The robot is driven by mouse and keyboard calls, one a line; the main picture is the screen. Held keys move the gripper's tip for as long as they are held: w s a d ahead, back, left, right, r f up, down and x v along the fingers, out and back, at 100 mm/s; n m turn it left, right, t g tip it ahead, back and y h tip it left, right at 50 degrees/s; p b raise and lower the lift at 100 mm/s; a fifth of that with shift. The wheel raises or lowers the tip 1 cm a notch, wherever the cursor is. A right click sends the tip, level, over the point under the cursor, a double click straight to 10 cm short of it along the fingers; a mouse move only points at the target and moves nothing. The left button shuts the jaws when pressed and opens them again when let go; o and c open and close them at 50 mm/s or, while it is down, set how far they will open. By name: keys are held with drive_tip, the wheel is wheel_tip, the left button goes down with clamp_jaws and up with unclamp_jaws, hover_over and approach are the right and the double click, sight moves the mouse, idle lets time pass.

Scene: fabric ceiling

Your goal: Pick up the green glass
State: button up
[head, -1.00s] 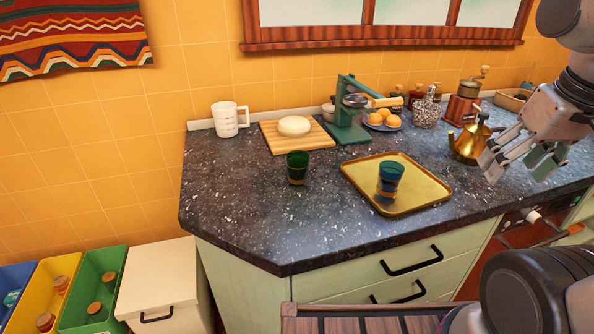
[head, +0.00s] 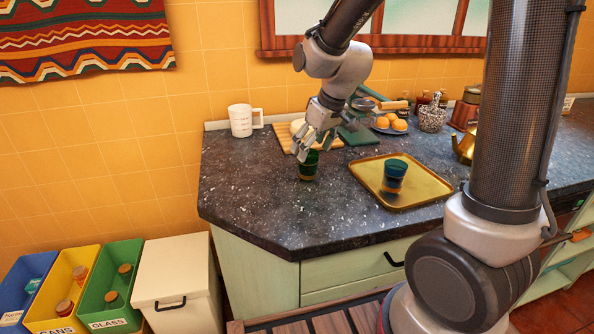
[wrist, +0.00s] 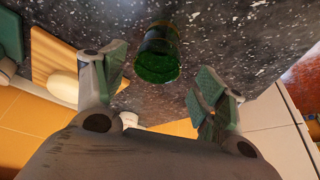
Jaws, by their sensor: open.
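The green glass (head: 309,166) stands upright on the dark speckled counter (head: 260,205), left of the golden tray. My gripper (head: 316,146) is just above and at it in the head view, and its fingers hide part of the glass's top. In the wrist view the green glass (wrist: 158,55) lies between and a little beyond the two open fingertips of my gripper (wrist: 160,75), with clear space on both sides. The fingers do not appear to touch it.
A blue glass (head: 394,175) stands on the golden tray (head: 430,186) to the right. Behind are a cutting board (head: 283,139) with a pale round item, a green press (head: 357,132) and a white measuring cup (head: 241,120). The counter's left front is clear.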

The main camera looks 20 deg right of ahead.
sight(305, 163)
drive_tip(key=x, duration=0.7)
drive_tip(key=shift+w+d+f, duration=0.1)
drive_tip(key=shift+w+f, duration=0.1)
drive_tip(key=shift+f, duration=0.05)
drive_tip(key=shift+c, duration=0.5)
drive_tip(key=c, duration=1.1)
drive_tip(key=shift+r, duration=0.1)
